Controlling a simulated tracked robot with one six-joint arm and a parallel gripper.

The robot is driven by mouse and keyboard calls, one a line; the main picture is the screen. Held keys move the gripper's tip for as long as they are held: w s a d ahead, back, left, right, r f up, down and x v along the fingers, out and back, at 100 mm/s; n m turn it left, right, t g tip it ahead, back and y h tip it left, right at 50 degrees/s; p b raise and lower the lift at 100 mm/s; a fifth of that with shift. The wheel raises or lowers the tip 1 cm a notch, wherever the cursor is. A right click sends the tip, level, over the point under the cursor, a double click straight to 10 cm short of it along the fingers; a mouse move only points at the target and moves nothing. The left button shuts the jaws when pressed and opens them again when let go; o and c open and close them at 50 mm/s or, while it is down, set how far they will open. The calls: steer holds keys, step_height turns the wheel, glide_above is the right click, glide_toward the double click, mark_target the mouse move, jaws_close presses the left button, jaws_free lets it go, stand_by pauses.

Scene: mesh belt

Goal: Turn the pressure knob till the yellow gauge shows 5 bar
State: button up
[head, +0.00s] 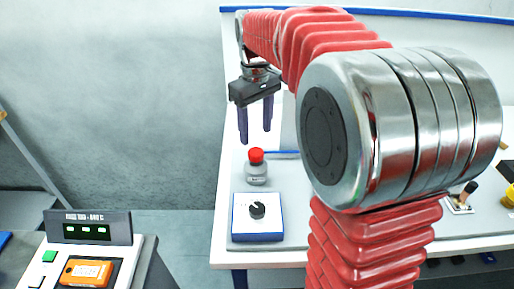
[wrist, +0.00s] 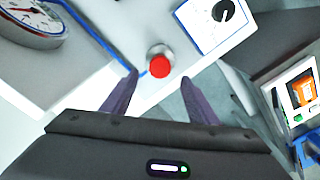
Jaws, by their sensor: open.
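The black knob (head: 257,210) sits on a white box with blue edges (head: 258,237) near the front left of the bench. It also shows at the top of the wrist view (wrist: 223,11), with a white mark on it. My gripper (head: 255,136) is open and empty, fingers pointing down, above and behind the knob and apart from it. A round dial gauge (wrist: 30,22) with a white face and dark red needle is cut off at the top left of the wrist view. Its rim looks grey, and its reading is too small to tell. I see no clearly yellow gauge.
A red mushroom button (head: 256,156) on a grey base stands behind the knob box, near my fingers. A console (head: 90,226) with lit displays and an orange device (head: 86,272) is at the lower left. My arm hides much of the bench.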

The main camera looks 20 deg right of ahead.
mark_target(256, 152)
step_height(256, 152, down, 7)
steer(key=shift+f, duration=0.15)
steer(key=shift+c, duration=0.5)
steer(key=c, duration=0.9)
steer(key=shift+c, duration=0.2)
steer(key=shift+m, duration=0.3)
steer(key=o, duration=1)
steer(key=shift+o, duration=0.2)
